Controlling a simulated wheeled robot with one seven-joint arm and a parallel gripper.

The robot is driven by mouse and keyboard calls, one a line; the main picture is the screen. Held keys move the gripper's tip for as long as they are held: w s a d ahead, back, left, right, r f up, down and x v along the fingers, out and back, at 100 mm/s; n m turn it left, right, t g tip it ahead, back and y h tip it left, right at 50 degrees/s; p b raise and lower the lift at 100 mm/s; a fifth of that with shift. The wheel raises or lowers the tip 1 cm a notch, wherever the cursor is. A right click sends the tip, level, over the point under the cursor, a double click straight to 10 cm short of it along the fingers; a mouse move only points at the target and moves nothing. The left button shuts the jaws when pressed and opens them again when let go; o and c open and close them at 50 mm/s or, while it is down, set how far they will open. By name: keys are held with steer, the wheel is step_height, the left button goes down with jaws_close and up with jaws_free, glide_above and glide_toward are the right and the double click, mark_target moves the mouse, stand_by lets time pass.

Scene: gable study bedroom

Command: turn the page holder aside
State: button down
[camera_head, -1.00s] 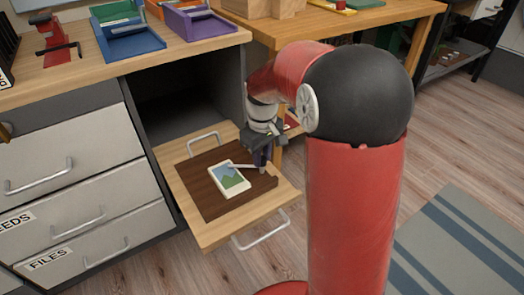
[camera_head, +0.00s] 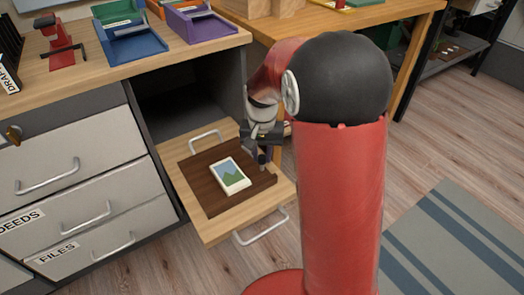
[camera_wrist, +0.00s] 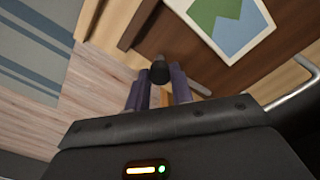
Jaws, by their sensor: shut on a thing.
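The page holder shows in the wrist view as a grey bar (camera_wrist: 198,87) beside a dark upright knob (camera_wrist: 160,71). My gripper (camera_wrist: 160,88) is shut on the knob, its purple fingers on either side. The bar lies clear of the picture card (camera_wrist: 225,22), though part of it is hidden by a finger. In the head view my gripper (camera_head: 262,158) is over the right edge of the dark board (camera_head: 205,187). The card (camera_head: 230,175) lies flat on that board with its whole face showing. The holder is mostly hidden there behind my gripper.
The board rests on a pulled-out wooden tray (camera_head: 222,230) with metal handles (camera_head: 262,227). A drawer cabinet (camera_head: 75,170) stands at the left, with letter trays (camera_head: 130,38) and a red device (camera_head: 57,40) on its top. A striped rug (camera_head: 450,245) lies at the right.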

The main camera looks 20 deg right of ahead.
steer(key=shift+m, duration=0.5)
steer(key=c, duration=1.2)
jaws_free()
steer(key=shift+r+p, duration=0.75)
steer(key=shift+r, duration=3.2)
